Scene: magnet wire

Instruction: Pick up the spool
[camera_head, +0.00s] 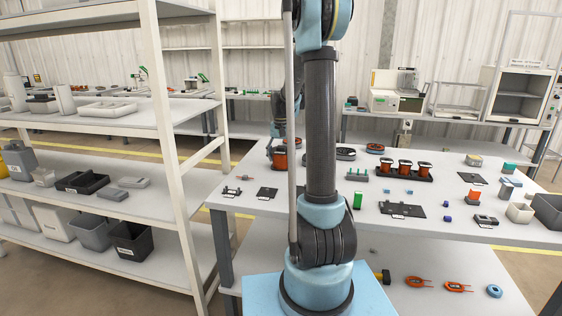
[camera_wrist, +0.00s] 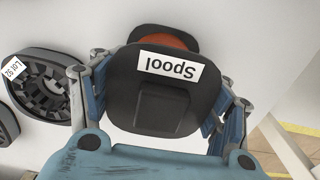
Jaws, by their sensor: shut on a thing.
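The spool (camera_wrist: 152,102) has dark grey flanges, a white label reading "Spool" and an orange winding showing behind the near flange. It fills the middle of the wrist view. My gripper (camera_wrist: 158,85) is shut on it, with a blue-grey finger on either side. In the head view, the spool (camera_head: 279,161) is a small orange and dark shape near the left back part of the table, with my gripper (camera_head: 277,148) just above and around it. The fingertips are largely hidden. I cannot tell whether the spool touches the table.
A dark slotted ring labelled "Lot 52" (camera_wrist: 42,92) lies close left of the gripper in the wrist view. A black holder (camera_head: 392,174) with three orange spools stands right of my arm on the white table (camera_head: 300,208). A shelf rack (camera_head: 165,130) stands left.

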